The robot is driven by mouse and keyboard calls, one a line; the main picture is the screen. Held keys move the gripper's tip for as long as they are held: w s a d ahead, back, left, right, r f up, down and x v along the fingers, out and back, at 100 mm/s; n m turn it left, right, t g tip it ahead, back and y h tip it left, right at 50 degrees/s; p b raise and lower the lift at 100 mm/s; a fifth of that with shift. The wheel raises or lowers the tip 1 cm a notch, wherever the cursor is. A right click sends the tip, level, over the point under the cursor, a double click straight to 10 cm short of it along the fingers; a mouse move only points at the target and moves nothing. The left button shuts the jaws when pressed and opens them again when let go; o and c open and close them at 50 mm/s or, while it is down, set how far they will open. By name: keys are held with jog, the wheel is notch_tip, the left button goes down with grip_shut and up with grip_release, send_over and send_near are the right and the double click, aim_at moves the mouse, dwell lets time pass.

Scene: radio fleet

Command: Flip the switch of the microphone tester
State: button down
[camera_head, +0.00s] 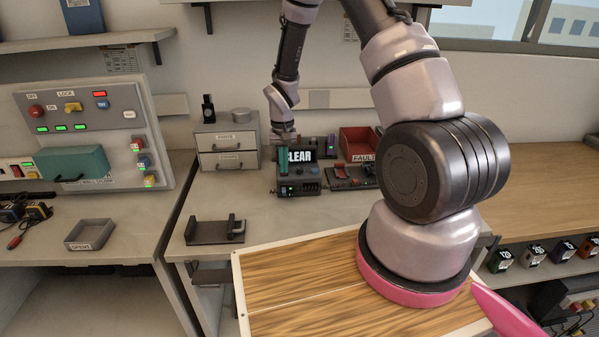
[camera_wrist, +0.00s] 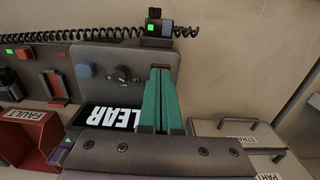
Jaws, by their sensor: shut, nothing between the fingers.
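The microphone tester, as far as I can tell, is the grey box (camera_head: 299,187) on the middle bench, in front of the CLEAR sign (camera_head: 300,156). In the wrist view its grey panel (camera_wrist: 103,55) carries a small dark knob-like switch (camera_wrist: 122,75) with white marks beside it and a blue button (camera_wrist: 84,71). My gripper (camera_wrist: 161,70) has teal fingers, shut and empty. Its tips are over the panel, just right of the switch in the wrist view. In the head view my gripper (camera_head: 283,168) points down at the box. Contact cannot be told.
A second device (camera_head: 350,178) stands right of the box, with a red FAULT bin (camera_head: 358,143) behind it. A drawer unit (camera_head: 228,147) stands behind left. A coiled cord (camera_wrist: 220,32) runs past the panel. A dark stand (camera_head: 208,232) sits at the front left; bench around it is clear.

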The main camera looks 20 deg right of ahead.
jog(key=shift+r, duration=3.45)
